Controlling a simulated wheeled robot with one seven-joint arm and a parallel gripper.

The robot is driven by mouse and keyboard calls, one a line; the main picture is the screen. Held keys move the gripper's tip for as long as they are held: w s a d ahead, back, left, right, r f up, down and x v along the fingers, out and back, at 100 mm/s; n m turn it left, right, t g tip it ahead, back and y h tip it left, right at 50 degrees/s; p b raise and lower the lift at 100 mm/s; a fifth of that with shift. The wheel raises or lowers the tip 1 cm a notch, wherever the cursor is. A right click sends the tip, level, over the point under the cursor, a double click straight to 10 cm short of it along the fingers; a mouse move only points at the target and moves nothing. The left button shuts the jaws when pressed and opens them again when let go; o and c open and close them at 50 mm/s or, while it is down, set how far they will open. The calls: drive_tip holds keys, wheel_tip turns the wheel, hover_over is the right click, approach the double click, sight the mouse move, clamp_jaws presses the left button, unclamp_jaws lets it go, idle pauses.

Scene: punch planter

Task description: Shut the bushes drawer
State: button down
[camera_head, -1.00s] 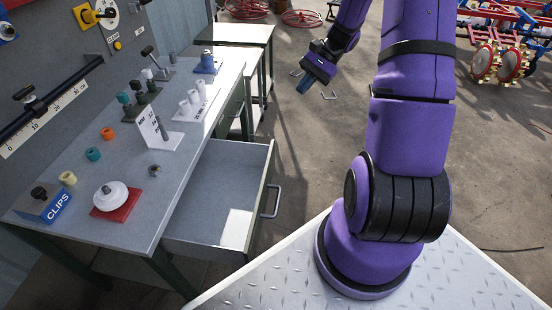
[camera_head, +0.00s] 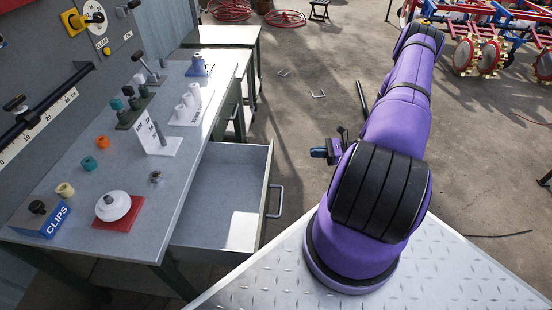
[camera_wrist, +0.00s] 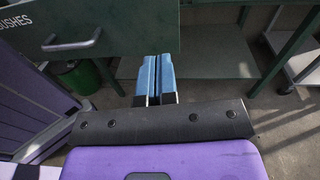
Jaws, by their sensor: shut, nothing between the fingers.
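The bushes drawer (camera_head: 222,205) stands pulled out of the bench's right side in the head view, its tray bare inside. Its handle (camera_head: 275,201) is on the outer front. In the wrist view the green drawer front (camera_wrist: 120,30) carries the label "BUSHES" and the grey handle (camera_wrist: 72,42) at upper left. My gripper (camera_wrist: 157,62) is shut and empty, with blue fingers pointing toward the lower part of the drawer front, right of the handle. Whether the fingertips touch it I cannot tell. In the head view the gripper (camera_head: 320,153) is right of the drawer, partly hidden by my arm.
The bench top (camera_head: 130,180) holds small bushes, a blue CLIPS box (camera_head: 42,220), a white disc on a red base (camera_head: 114,208) and a sign. A green bin (camera_wrist: 78,76) shows under the drawer in the wrist view. Open floor (camera_head: 300,110) lies right of the bench.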

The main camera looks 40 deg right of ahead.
drive_tip(key=w+a+f+m+t, duration=0.1)
drive_tip(key=w+a+f, duration=0.2)
drive_tip(key=w+a, duration=0.6)
drive_tip(key=shift+a+m+t+h, duration=0.3)
drive_tip(key=shift+a+m, duration=0.1)
drive_tip(key=shift+a, duration=0.25)
drive_tip(key=shift+a+f, duration=0.1)
hover_over(217, 166)
drive_tip(key=shift+d, duration=0.3)
drive_tip(key=shift+w+a, duration=0.1)
drive_tip(key=shift+a, duration=0.1)
